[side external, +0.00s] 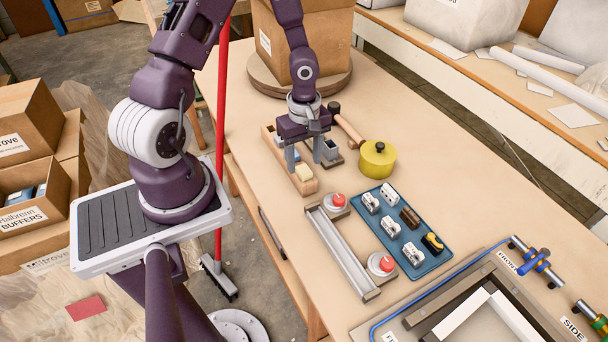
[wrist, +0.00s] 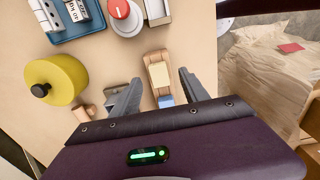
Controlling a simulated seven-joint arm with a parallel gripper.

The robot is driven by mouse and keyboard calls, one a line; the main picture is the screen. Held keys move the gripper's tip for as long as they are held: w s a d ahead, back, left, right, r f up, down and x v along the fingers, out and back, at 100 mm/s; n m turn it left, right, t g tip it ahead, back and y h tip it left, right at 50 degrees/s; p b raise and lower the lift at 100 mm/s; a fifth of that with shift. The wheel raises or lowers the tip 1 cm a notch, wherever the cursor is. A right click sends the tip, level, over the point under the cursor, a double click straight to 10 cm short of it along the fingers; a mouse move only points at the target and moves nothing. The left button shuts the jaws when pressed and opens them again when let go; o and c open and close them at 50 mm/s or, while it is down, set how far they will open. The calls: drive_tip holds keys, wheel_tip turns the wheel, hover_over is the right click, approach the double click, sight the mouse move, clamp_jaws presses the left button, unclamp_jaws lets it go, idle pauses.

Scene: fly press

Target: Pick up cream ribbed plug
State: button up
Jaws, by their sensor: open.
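A small cream block (wrist: 159,75), which looks like the cream plug, sits in a narrow wooden tray (wrist: 153,57). Its ribs are too small to make out. In the side view the cream plug (side external: 304,172) is near the front end of the tray (side external: 306,187). My gripper (side external: 305,160) is open and points down at the tray. In the wrist view my gripper (wrist: 160,78) has one finger on each side of the plug, apart from it. I cannot tell how high the fingertips are above it.
A blue piece (wrist: 166,101) lies in the same tray beside the plug. A yellow round pot (side external: 378,160), a wooden-handled mallet (side external: 347,128) and a small grey box (side external: 331,157) stand close by. A blue tray (side external: 401,230) holds several parts. Bare tabletop lies left of the metal channel.

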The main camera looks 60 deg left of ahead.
sight(305, 171)
wheel_tip(305, 171, down, 3)
drive_tip(key=shift+w+f, duration=0.1)
clamp_jaws()
wheel_tip(305, 171, up, 9)
drive_tip(key=w+a+f, duration=0.2)
drive_tip(key=w+a, duration=0.9)
drive_tip(key=a, duration=0.2)
drive_tip(key=shift+f, duration=0.2)
